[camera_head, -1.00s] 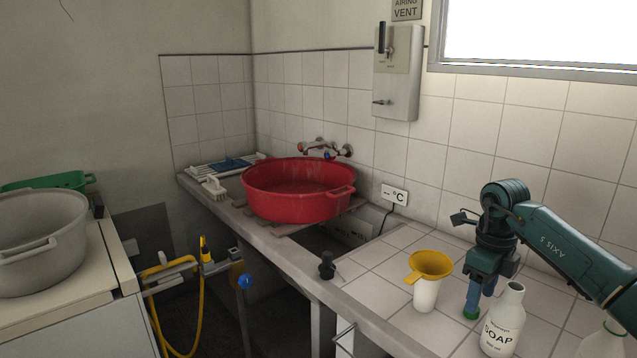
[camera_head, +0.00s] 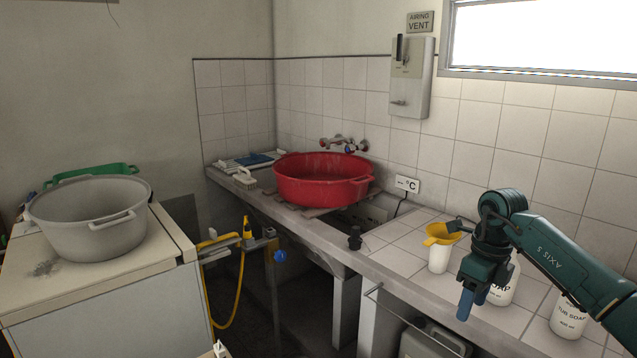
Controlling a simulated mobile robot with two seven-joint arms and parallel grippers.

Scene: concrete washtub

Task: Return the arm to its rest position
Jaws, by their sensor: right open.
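My right arm, dark teal, comes in from the right edge. Its gripper (camera_head: 472,298) points down with blue fingers, in front of the counter's front edge in the picture. It is open, with nothing seen held in it. The wrist partly covers a white soap bottle (camera_head: 504,290) on the tiled counter (camera_head: 398,262).
A white bottle with a yellow funnel (camera_head: 440,236) stands just left of the gripper. A second soap bottle (camera_head: 568,316) stands to the right. A red basin (camera_head: 322,184) sits over the sink. A grey tub (camera_head: 88,222) stands on the left cabinet.

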